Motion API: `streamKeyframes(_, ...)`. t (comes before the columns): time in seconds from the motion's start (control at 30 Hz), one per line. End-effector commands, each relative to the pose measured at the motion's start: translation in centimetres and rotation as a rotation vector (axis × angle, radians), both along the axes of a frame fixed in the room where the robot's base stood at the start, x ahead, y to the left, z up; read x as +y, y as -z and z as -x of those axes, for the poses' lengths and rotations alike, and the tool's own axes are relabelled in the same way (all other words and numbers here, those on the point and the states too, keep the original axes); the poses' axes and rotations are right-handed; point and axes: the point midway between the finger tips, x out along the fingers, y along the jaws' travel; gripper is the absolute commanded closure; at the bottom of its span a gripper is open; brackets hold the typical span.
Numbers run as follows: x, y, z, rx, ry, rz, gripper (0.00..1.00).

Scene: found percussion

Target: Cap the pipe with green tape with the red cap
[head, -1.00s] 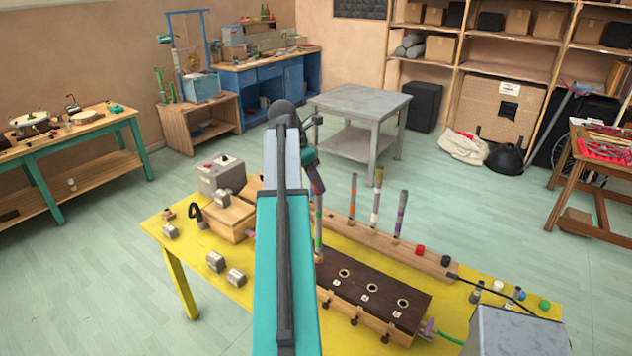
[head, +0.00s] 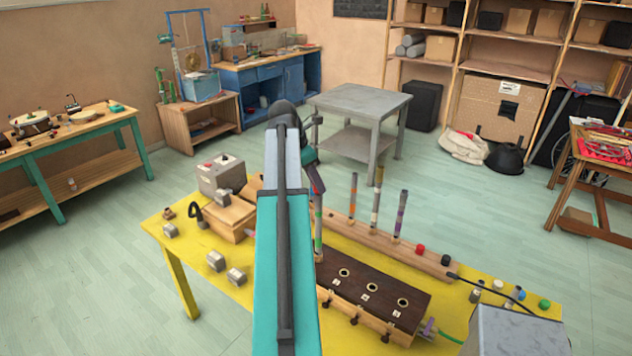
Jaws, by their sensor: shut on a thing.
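My gripper (head: 317,186) is partly hidden by my own arm. Its jaws are shut on the top of an upright pipe with a green band (head: 318,226). The pipe's lower end is close to the back left of a dark-topped box; I cannot tell whether it sits in anything. The red cap (head: 420,248) rests on the right part of a long wooden rail (head: 385,243), to the right of the pipe and apart from it.
Three other pipes, one with purple bands (head: 400,214), stand along the rail. A black cap (head: 446,260) sits beside the red one. The dark-topped box (head: 385,309) has three holes. Blue (head: 519,294) and green (head: 545,304) caps lie at the yellow table's right end.

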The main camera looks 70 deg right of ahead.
Motion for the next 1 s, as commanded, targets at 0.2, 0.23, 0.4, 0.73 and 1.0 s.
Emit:
streamKeyframes(0.2,0.0,0.4,0.0,0.0,0.0,0.0,0.95)
streamKeyframes(0.23,0.0,0.4,0.0,0.0,0.0,0.0,0.95)
streamKeyframes(0.4,0.0,0.7,0.0,0.0,0.0,0.0,0.95)
streamKeyframes(0.73,0.0,1.3,0.0,0.0,0.0,0.0,0.95)
streamKeyframes(1.0,0.0,1.7,0.0,0.0,0.0,0.0,0.95)
